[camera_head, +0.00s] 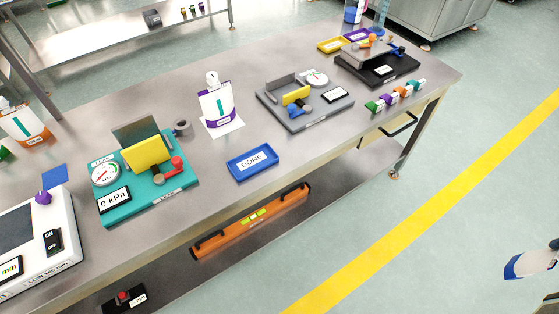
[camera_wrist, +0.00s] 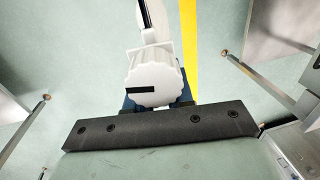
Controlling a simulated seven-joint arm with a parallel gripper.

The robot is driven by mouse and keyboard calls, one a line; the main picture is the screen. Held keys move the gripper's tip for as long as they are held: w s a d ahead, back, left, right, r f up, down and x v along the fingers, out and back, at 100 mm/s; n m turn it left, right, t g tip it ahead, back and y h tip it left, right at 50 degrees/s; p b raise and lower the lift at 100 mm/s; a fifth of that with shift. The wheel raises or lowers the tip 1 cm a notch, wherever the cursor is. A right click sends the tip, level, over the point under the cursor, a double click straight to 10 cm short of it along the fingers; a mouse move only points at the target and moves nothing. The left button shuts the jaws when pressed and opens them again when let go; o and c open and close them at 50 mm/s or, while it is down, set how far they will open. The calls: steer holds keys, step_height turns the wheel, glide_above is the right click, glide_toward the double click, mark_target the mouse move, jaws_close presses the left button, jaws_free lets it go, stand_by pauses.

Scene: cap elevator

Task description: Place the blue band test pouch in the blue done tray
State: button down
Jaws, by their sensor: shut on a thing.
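A white piece with a blue band (camera_head: 528,265) shows at the right edge of the head view, over the floor and cut off by the frame. It looks like the blue band test pouch. In the wrist view, my gripper (camera_wrist: 160,127) shows as a dark bar, with a white ridged piece (camera_wrist: 153,83) and some blue just beyond it. My gripper is shut on the pouch, but the fingertips and grip are not clear. The blue done tray (camera_head: 252,162), marked DONE, lies empty near the table's front edge, far left of the pouch.
A purple-band pouch (camera_head: 216,107) stands behind the tray. A teal press with a gauge (camera_head: 147,205) is left of it; a grey press (camera_head: 304,117) is right. Small coloured clips (camera_head: 396,97) line the right front edge. Bare table surrounds the tray.

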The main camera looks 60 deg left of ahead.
stand_by(0.4)
steer(key=s+a+r+n, duration=0.2)
steer(key=s+a+n, duration=0.15)
steer(key=a, duration=1.05)
steer(key=s+a+r+n+g, duration=0.15)
steer(key=s+a, duration=0.35)
steer(key=a, duration=0.9)
steer(key=s+a+r+n+t, duration=0.1)
steer(key=s+a+r+n, duration=0.3)
steer(key=a, duration=1)
steer(key=s+a+r+n, duration=0.1)
steer(key=s+a+r, duration=0.2)
steer(key=s+a, duration=0.7)
steer(key=s+a+r+n+h, duration=0.1)
steer(key=s+a+r, duration=0.2)
steer(key=s+a, duration=0.7)
steer(key=s+a+r, duration=0.3)
steer(key=s+a, duration=0.5)
steer(key=s, duration=0.4)
step_height(320, 180, down, 10)
steer(key=m, duration=0.6)
steer(key=shift+w+d+r+m, duration=0.2)
steer(key=shift+w+d+m, duration=0.05)
steer(key=shift+w+m, duration=0.15)
steer(key=shift+f, duration=0.1)
